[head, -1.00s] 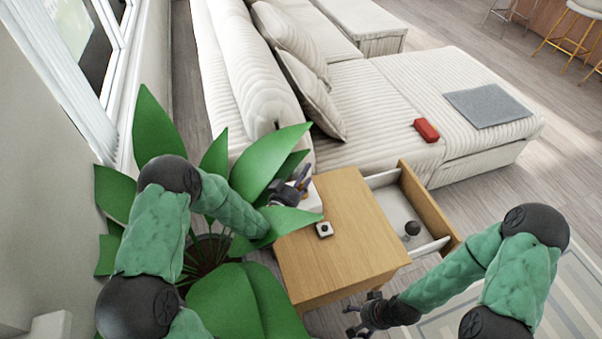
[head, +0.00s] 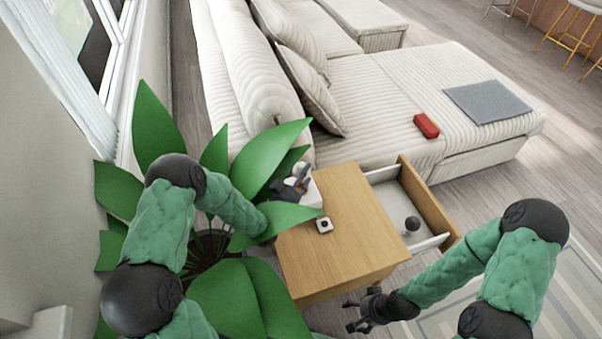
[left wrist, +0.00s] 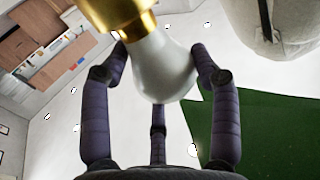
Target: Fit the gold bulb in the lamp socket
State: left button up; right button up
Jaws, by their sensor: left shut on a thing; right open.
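My left gripper (head: 297,182) is at the back left corner of the small wooden table, partly behind plant leaves. In the left wrist view its fingers (left wrist: 160,72) are shut on the white glass of the gold bulb (left wrist: 170,70), whose gold base points up and out of the top edge. A small pale block with a dark round centre, which looks like the lamp socket (head: 324,225), stands on the table top, apart from the gripper. My right gripper (head: 362,309) is open and empty, low in front of the table.
The wooden table (head: 345,255) has an open drawer (head: 390,200) holding a dark-topped round object (head: 412,224). A large plant (head: 245,295) crowds the table's left side. A sofa (head: 350,100) with a red item (head: 426,126) stands behind.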

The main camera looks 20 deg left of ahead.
pick_arm(q)
jog(key=shift+f, duration=0.55)
jog(key=o, duration=1.3)
jog(key=shift+c, duration=0.2)
jog(key=shift+s, duration=0.1)
jog(key=s+a, duration=0.2)
jog(key=s, duration=0.9)
jog(key=shift+s+a, duration=0.15)
jog(key=shift+s, duration=0.2)
